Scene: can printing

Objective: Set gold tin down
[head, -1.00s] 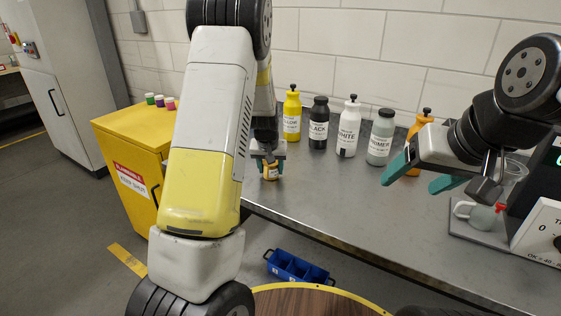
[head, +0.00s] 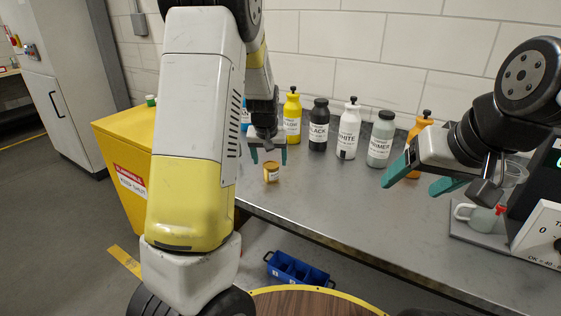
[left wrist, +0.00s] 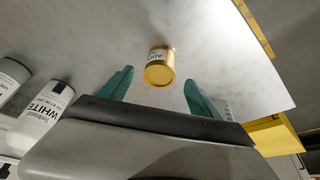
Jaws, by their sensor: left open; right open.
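The gold tin (head: 271,172) is a small gold can with a white label. It stands upright on the grey bench (head: 330,213), near the bench's left end. My left gripper (head: 268,156) is open and empty, just above and behind the tin. In the left wrist view the tin (left wrist: 159,66) lies beyond and between the two teal fingertips (left wrist: 158,85), apart from both. My right gripper (head: 413,185) is open and empty above the right part of the bench.
Yellow (head: 292,118), black (head: 318,126), white (head: 349,130), primer (head: 381,139) and orange (head: 419,135) bottles stand along the wall. A yellow cabinet (head: 125,150) is at left. A scale (head: 541,236) stands at right. The bench's front middle is clear.

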